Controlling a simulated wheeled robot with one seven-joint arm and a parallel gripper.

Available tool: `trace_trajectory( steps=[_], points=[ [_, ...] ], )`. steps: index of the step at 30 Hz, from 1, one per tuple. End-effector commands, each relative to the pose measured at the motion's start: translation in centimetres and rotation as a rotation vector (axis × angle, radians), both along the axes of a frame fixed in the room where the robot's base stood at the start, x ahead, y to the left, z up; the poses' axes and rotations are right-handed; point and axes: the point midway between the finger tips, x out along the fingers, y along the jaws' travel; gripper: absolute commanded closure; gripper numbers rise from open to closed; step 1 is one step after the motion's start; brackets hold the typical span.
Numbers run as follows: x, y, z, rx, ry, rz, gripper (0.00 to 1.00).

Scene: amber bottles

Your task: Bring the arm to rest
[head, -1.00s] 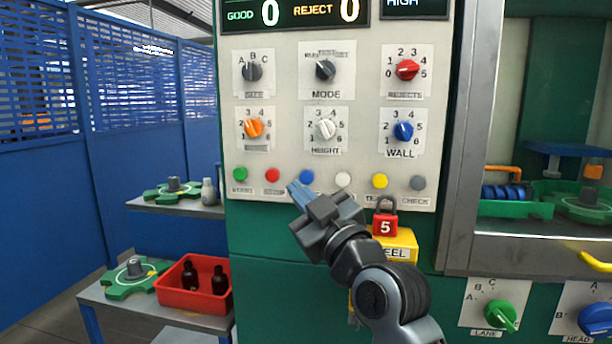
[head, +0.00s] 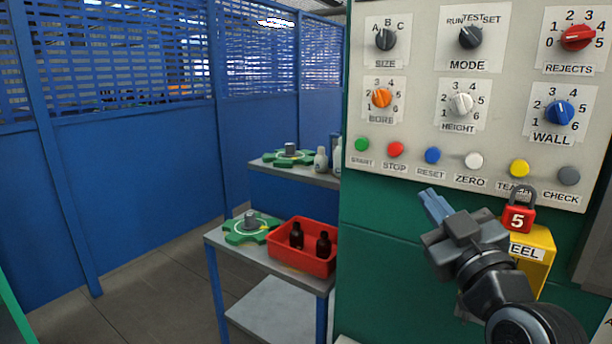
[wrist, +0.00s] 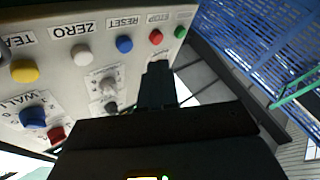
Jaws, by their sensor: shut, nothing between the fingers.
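My gripper (head: 434,207) is shut and empty. In the head view it is in front of the control panel (head: 405,160), just below the row of buttons, under the blue RESET button (head: 432,155) and the white ZERO button (head: 473,160). I cannot tell how far it is from the panel. In the wrist view the panel appears upside down, and my gripper (wrist: 157,75) shows dark against its edge.
A red padlock marked 5 (head: 518,218) hangs by a yellow box (head: 535,262), close to the right of my gripper. A red bin (head: 305,263) with dark bottles stands on a grey cart (head: 275,276) at left. Blue mesh-topped walls (head: 150,180) stand behind open floor.

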Motion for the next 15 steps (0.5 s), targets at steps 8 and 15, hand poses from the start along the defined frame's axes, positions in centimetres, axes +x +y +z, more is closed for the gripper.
trace_trajectory(
  steps=[8, 15],
  points=[
    [-8.4, -1.4, -10.7, 0.059, 0.133, -0.034, 1.0],
    [-16.9, -1.9, -16.9, 0.121, 0.233, -0.054, 1.0]
  ],
)
